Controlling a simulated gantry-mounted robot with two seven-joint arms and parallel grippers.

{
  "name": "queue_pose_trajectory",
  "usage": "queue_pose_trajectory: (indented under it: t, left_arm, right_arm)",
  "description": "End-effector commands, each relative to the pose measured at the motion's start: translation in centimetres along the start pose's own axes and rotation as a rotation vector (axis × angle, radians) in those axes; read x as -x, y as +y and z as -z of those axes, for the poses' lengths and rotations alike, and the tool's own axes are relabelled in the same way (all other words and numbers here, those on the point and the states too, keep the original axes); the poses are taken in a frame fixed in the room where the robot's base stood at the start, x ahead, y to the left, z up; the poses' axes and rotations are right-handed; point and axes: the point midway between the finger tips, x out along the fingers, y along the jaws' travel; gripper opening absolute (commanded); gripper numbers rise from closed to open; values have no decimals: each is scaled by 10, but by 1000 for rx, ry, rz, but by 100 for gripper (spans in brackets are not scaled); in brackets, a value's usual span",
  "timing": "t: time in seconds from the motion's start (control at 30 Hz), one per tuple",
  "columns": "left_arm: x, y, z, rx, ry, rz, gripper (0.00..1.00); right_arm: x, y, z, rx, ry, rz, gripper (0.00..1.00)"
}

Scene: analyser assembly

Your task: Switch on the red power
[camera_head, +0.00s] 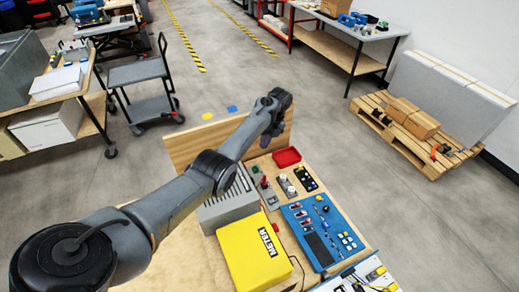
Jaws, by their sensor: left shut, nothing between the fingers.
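My left arm reaches in from the lower left over the workbench. Its gripper (266,139) is shut and empty, high at the bench's back edge, in front of the wooden back board. It is small and dark, and apart from the parts on the bench. A grey box with small red and green controls (266,190) stands just below it in the picture. A blue panel (322,232) with red switches, knobs and buttons lies to the right. I cannot tell which control is the red power switch. My right gripper is not in view.
A yellow METER case (254,252) and a grey ribbed box (229,207) stand left of the blue panel. A red tray (287,157) lies at the back. Small knobs and a black switch strip (306,179) sit between. A white panel with cables (360,280) is at the front.

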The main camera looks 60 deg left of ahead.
Motion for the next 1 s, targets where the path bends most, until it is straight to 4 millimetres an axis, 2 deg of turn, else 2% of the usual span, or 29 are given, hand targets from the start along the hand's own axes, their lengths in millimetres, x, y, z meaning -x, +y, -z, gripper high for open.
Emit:
queue_pose_trajectory:
  t: [0.17, 0.5, 0.7, 1.0]
  left_arm:
    - [-27, 0, 1, 0, 1, -3, 0]
    - [-94, 0, 1, -1, 1, -2, 0]
    - [-99, 20, 1, -1, -1, 0, 0]
    - [-109, 34, 0, -1, -1, 0, 0]
  right_arm:
    - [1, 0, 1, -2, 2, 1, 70]
    - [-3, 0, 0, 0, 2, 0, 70]
    - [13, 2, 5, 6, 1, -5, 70]
    - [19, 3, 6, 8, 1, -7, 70]
